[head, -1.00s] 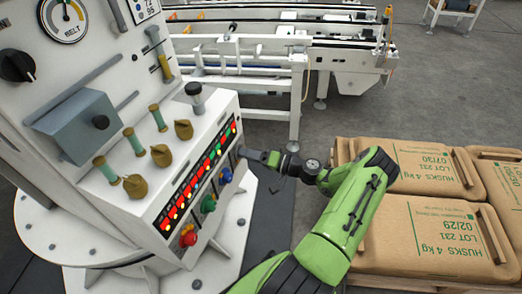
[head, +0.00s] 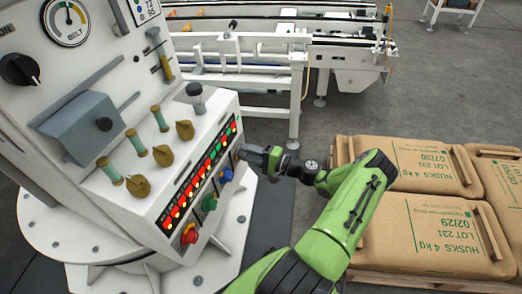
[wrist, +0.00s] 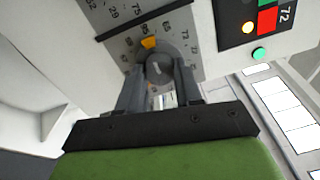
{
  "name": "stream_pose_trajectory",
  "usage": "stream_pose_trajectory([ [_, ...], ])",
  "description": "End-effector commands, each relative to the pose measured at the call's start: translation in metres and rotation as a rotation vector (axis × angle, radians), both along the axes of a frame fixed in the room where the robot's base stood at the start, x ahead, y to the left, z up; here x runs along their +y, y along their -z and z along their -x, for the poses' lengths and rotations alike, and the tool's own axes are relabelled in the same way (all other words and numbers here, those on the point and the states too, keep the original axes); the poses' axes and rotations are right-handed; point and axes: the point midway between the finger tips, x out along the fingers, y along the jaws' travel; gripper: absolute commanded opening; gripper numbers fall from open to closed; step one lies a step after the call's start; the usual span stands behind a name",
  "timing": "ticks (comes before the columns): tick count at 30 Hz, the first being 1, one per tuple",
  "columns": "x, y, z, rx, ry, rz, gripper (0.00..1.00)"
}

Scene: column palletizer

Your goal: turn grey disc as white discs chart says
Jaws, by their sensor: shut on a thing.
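The grey disc (wrist: 158,66) is a round knob with an orange pointer mark (wrist: 149,42), on a grey scale plate (wrist: 118,44) with printed numbers around it in the wrist view. The pointer is toward the upper left, near a number that looks like 85. My gripper (wrist: 160,84) is shut on the disc, one finger on each side; it also shows in the head view (head: 258,158) at the console's right side. There the disc is hidden. A second plate with numbers (wrist: 108,12) lies above. I cannot make out white discs or their chart for certain.
The white console (head: 150,215) carries a belt gauge, a black knob, several levers and coloured buttons. Sacks (head: 425,235) lie on a pallet at right; a conveyor (head: 250,70) stands behind.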

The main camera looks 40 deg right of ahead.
Motion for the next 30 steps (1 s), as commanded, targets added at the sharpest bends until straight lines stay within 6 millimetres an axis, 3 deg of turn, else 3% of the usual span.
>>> stream_pose_trajectory([
  [15, 0.0024, 0.0, 0.0009, 0.007, -0.009, -0.019, 0.04],
  [16, 0.0025, 0.0, 0.0009, 0.007, -0.009, -0.019, 0.39],
  [20, 0.0018, 0.0001, 0.0006, 0.007, -0.006, -0.018, 0.59],
  [30, -0.0031, 0.0003, 0.0051, 0.007, -0.001, -0.016, 0.6],
])
